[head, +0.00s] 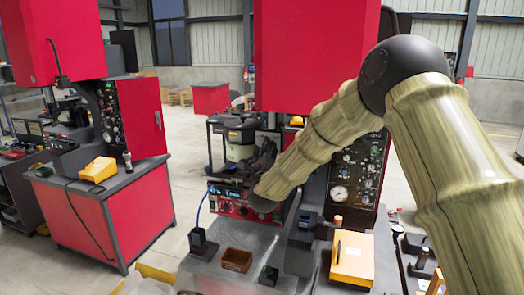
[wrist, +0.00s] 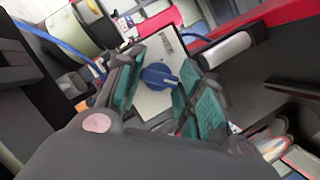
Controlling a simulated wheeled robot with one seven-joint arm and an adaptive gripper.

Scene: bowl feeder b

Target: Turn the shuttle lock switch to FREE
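In the head view, my gripper (head: 262,160) is a dark shape by the red-fronted control panel (head: 230,207), and the knob cannot be made out there.
A blue cable (wrist: 60,42) and a pale cylinder (wrist: 226,50) lie near the fingers in the wrist view. In the head view, a brown bin (head: 237,260) and a yellow box (head: 352,260) stand on the front table. A gauge panel (head: 345,185) stands behind my arm.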

